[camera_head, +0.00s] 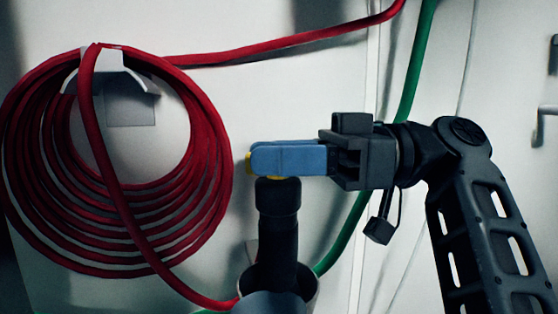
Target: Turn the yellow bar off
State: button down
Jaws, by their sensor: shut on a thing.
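The yellow bar (249,162) shows only as a small yellow end at the left tip of my gripper, with a little more yellow just below the fingers. The rest of it is hidden by the fingers. My gripper (285,158) comes in from the right with its blue fingers level. It is shut on the yellow bar, directly above a black upright fitting (278,210). The bar's exact angle cannot be told from this view.
A coiled red hose (205,150) hangs on a white wall holder (105,62) at the left. A wide grey pipe (262,304) surrounds the foot of the black fitting. A green hose (412,75) runs behind my gripper. The pale wall is close behind.

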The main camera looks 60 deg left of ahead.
jog(key=shift+n+h, duration=0.3)
jog(key=shift+h, duration=0.1)
jog(key=c, duration=1.1)
grip_release()
jog(key=shift+o, duration=0.2)
jog(key=shift+w, duration=0.1)
jog(key=v, duration=0.7)
jog(key=shift+w, duration=0.3)
jog(key=shift+d+f, duration=0.1)
jog(key=shift+f, duration=0.05)
